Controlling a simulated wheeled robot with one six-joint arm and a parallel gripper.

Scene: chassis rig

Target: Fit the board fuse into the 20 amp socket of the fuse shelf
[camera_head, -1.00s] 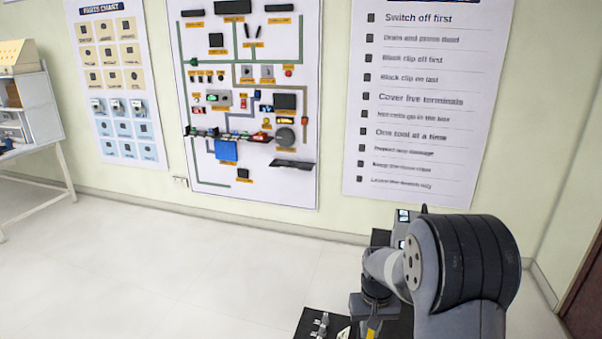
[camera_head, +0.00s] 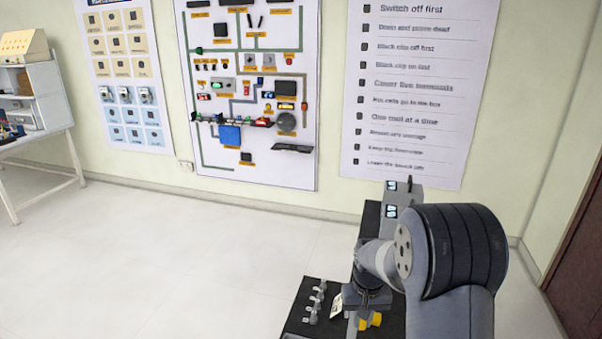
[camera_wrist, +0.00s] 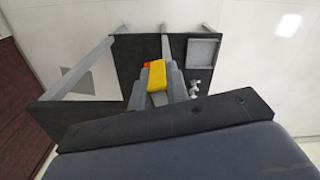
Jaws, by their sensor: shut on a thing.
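My gripper (camera_wrist: 158,82) is shut on a yellow block, which I take to be the board fuse (camera_wrist: 157,75). The block sits between the two grey fingers in the wrist view, above a black top. A little red shows just past its far end. In the head view the yellow piece (camera_head: 370,320) shows low at the end of my arm. A dark shelf with small coloured parts, perhaps the fuse shelf (camera_head: 235,121), is on the white wall board, well away from my gripper. I cannot make out a 20 amp socket.
The black top (camera_head: 300,320) carries several metal clips (camera_head: 316,300) and a small pale card (camera_head: 336,306). A square tray (camera_wrist: 203,52) lies on it in the wrist view. A bench (camera_head: 45,140) stands at the left wall. The floor in between is clear.

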